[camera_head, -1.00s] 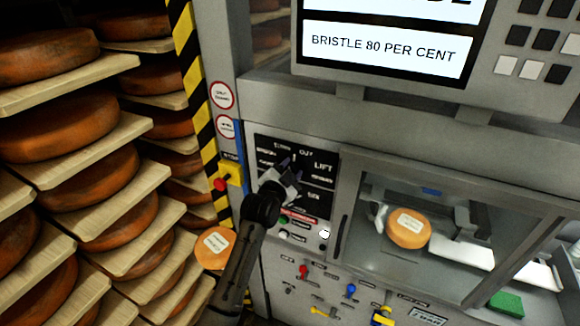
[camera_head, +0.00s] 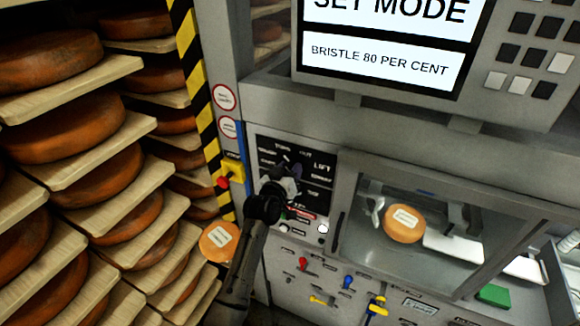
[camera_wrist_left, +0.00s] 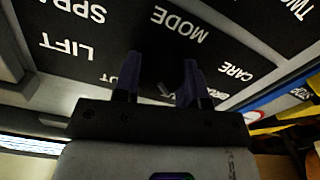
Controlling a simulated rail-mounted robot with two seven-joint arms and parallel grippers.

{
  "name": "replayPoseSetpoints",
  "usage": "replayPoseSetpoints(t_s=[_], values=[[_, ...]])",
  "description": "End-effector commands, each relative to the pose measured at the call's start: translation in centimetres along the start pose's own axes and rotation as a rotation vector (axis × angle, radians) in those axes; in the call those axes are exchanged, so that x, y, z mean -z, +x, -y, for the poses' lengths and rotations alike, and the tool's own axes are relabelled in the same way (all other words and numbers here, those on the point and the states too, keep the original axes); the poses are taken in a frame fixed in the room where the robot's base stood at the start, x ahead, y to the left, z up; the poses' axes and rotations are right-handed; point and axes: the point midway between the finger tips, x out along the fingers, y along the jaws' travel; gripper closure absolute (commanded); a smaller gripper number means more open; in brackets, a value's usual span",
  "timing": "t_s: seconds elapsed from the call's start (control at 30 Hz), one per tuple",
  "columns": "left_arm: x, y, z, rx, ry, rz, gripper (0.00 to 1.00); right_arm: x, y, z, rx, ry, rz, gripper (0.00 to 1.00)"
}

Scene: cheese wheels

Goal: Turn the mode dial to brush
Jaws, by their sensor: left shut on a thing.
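The black dial panel (camera_head: 309,182) is on the grey machine front, with white labels around the dial; LIFT reads clearly in the head view. My left gripper (camera_head: 288,168) reaches up to the panel and covers its middle. In the left wrist view the two dark fingers (camera_wrist_left: 158,78) stand against the panel under the word MODE, shut on the mode dial. Only a small grey bit of the mode dial (camera_wrist_left: 164,91) shows between them. LIFT, SPRA..., CARE and a partly hidden label show around it. Which label the dial points at cannot be told. My right gripper is not in view.
A screen (camera_head: 385,60) above reads SET MODE and BRISTLE 80 PER CENT. A red button on a yellow box (camera_head: 233,170) is left of the panel. Small levers (camera_head: 303,263) sit below. A glazed chamber with a cheese wheel (camera_head: 404,224) is right; shelves of cheese (camera_head: 75,130) are left.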

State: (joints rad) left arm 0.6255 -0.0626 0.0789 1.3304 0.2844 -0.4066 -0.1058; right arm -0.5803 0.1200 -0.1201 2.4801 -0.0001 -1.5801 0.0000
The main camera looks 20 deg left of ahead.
Motion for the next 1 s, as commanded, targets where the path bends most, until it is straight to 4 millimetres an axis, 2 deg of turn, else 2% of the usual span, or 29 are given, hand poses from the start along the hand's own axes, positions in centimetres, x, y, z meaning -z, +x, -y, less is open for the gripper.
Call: replayPoseSetpoints(t_s=[0.4, 1.0], values=[[0.0, 0.0, 0.0, 0.001, -0.258, 0.001, 0.85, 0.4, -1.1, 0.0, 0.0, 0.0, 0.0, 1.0], [-0.1, 0.0, 0.1, 0.001, -0.337, 0.002, 0.85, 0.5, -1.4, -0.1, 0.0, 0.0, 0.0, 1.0]])
